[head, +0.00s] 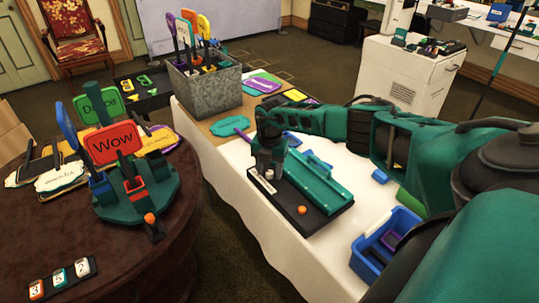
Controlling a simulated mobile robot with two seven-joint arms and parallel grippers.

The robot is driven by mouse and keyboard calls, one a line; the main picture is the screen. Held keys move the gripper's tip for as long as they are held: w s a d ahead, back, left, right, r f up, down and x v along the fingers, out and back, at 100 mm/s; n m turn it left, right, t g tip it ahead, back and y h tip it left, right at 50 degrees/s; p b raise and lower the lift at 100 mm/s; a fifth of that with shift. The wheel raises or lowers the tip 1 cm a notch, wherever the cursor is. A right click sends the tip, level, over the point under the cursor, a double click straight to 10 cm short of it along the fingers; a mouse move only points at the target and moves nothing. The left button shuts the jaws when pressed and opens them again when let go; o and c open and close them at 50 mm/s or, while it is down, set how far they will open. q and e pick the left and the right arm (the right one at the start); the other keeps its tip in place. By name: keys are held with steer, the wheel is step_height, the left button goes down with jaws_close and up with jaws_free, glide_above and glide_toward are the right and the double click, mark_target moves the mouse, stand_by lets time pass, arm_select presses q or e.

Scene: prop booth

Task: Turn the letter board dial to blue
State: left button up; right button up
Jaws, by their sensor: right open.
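The letter board (325,203) looks like a dark flat base with a raised teal channel on top, lying on the white-covered table. A small orange knob (302,210) sits on its front part. My right gripper (267,172) points down over the board's left end, with its jaws open. Small pale parts show at its fingertips. The dial itself cannot be made out clearly there, and the gripper hides part of that end. I cannot tell whether the fingers touch the board. My left gripper is not in view.
A grey bin (205,88) with colored paddle signs stands at the table's far end. A blue bin (385,240) stands right of the board. A round brown table (130,255) on the left holds a teal sign stand (150,205). White cloth is bare in front of the board.

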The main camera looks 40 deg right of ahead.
mark_target(269, 172)
step_height(269, 172, up, 13)
stand_by(0.6)
stand_by(0.4)
